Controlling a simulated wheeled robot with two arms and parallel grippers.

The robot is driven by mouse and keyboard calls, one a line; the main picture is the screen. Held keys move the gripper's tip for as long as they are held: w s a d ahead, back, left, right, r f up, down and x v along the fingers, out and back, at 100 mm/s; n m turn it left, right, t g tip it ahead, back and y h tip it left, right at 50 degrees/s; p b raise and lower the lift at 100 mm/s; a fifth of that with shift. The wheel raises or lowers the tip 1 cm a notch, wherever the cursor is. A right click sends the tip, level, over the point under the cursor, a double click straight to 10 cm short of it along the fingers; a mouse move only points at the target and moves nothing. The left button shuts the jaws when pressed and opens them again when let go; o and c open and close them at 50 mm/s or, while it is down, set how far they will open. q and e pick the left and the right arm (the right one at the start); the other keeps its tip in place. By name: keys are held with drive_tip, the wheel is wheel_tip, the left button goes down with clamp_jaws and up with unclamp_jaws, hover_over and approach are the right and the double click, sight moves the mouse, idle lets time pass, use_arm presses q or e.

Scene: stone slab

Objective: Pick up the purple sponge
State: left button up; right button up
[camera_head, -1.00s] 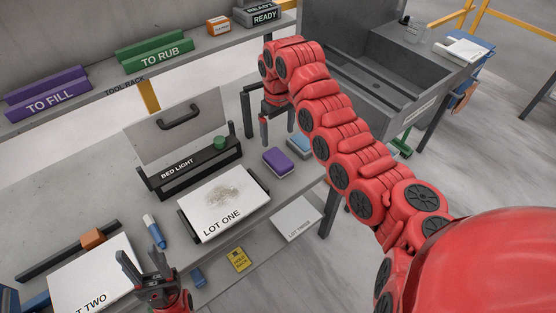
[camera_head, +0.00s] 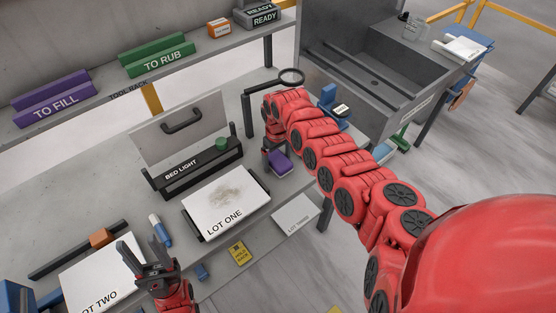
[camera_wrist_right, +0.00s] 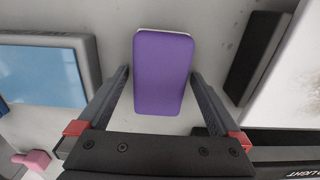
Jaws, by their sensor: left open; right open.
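The purple sponge (camera_head: 279,163), with a pale underside, lies on the grey bench right of the LOT ONE slab. In the right wrist view the sponge (camera_wrist_right: 163,72) sits between the two fingers of my open right gripper (camera_wrist_right: 160,76), with a gap on each side. In the head view my right gripper (camera_head: 272,150) is low beside the sponge, partly hidden by its own arm. Whether the fingertips reach the bench is hard to tell. My left gripper (camera_head: 143,244) is open and empty near the front of the bench, by the LOT TWO slab (camera_head: 100,275).
The LOT ONE slab (camera_head: 225,203) lies between dark rails left of the sponge. The black BED LIGHT bar (camera_head: 195,172) stands behind it. In the right wrist view a grey block with a blue top (camera_wrist_right: 45,72) is left of the sponge and a dark rail (camera_wrist_right: 255,55) right.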

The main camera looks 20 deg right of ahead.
sight(277, 157)
drive_tip(key=shift+c, duration=0.2)
drive_tip(key=c, duration=1.2)
wheel_tip(277, 157, up, 10)
drive_tip(key=b, duration=0.3)
drive_tip(key=shift+w+f, duration=0.1)
drive_tip(key=shift+f, duration=0.15)
drive_tip(key=shift+r, duration=0.3)
